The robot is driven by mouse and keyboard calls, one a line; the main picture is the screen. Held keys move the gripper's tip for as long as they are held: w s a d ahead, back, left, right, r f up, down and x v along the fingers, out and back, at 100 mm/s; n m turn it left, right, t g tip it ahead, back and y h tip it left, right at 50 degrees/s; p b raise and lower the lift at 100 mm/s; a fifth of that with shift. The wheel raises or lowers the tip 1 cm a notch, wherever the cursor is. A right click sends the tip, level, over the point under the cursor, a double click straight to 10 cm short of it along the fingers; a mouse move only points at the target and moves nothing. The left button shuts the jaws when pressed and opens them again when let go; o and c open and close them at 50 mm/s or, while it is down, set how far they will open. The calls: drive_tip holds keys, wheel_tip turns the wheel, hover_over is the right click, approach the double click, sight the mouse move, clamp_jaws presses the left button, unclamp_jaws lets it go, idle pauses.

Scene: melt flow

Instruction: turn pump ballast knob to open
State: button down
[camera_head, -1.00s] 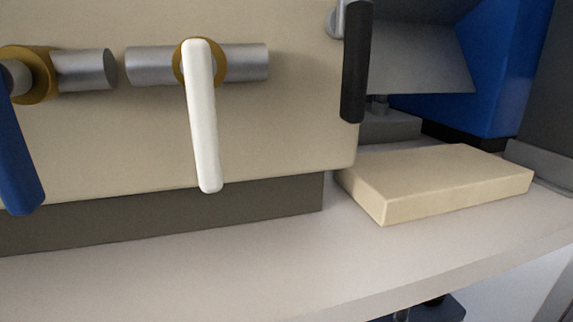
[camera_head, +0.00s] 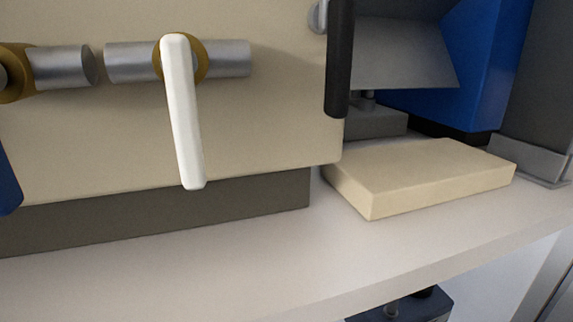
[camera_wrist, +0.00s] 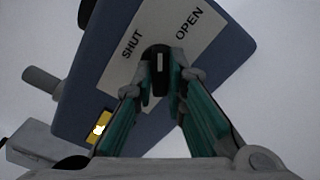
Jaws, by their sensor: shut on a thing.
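In the wrist view a blue pump housing (camera_wrist: 85,110) carries a white label plate (camera_wrist: 150,38) printed SHUT and OPEN. A dark ballast knob (camera_wrist: 158,80) with a pale pointer line sits on it below the lettering. My gripper (camera_wrist: 160,72) is shut on the knob, with a fingertip on each side. The pale line runs about straight up in the picture, between the two words. The fingers hide the sides of the knob. In the head view neither my gripper nor the knob shows.
The wrist view shows a yellow warning label (camera_wrist: 99,128) and a grey cylindrical fitting (camera_wrist: 40,80) beside the housing. The head view shows a cream cabinet with a white lever (camera_head: 184,115), a black handle (camera_head: 339,60), and a cream block (camera_head: 420,178) on the pale bench (camera_head: 270,255).

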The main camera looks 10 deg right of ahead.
drive_tip(key=shift+m, duration=1.4)
drive_tip(key=shift+m, duration=1.4)
drive_tip(key=shift+m, duration=0.4)
drive_tip(key=c, duration=1.5)
unclamp_jaws()
drive_tip(key=shift+c, duration=0.2)
drive_tip(key=shift+s+d, duration=0.2)
drive_tip(key=shift+s, duration=1.8)
drive_tip(key=shift+s+d, duration=0.15)
drive_tip(key=shift+s, duration=1.85)
